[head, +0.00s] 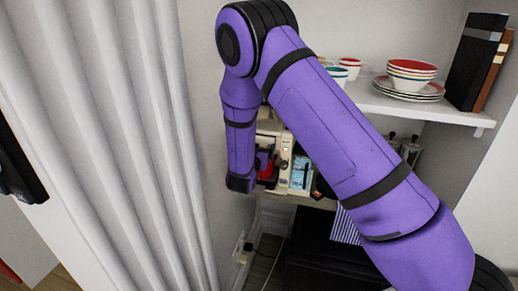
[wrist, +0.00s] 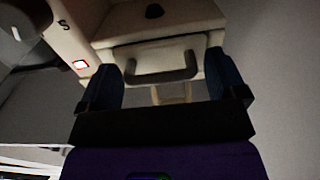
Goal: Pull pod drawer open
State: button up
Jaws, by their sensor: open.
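The pod drawer (wrist: 155,55) is a cream front on the cream machine (wrist: 155,25), with a dark bar handle (wrist: 160,76) along its lower part. In the wrist view my gripper (wrist: 171,64) is open, with one blue finger on each side of the handle. The drawer front appears closed against the machine. I cannot tell whether the fingers touch the handle. In the head view the machine (head: 285,146) stands on the lower shelf, partly hidden by my purple arm. My gripper (head: 264,164) is small there, at the machine's left.
Above, a white shelf (head: 420,112) holds stacked bowls (head: 411,70), plates, cups (head: 350,66) and dark upright books (head: 474,60). A white curtain (head: 110,130) hangs at the left. A black box-like piece (head: 335,255) stands below the lower shelf.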

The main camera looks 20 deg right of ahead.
jog(key=shift+w+d, duration=0.1)
jog(key=shift+c, duration=0.5)
jog(key=c, duration=1)
jog(key=v, duration=0.6)
jog(key=shift+s+a, duration=0.25)
jog(key=shift+s, duration=0.05)
jog(key=shift+s+a, duration=0.25)
jog(key=shift+s, duration=0.2)
jog(key=o, duration=1.1)
jog(key=v, duration=1)
jog(key=shift+s+a, duration=0.2)
jog(key=shift+s, duration=0.1)
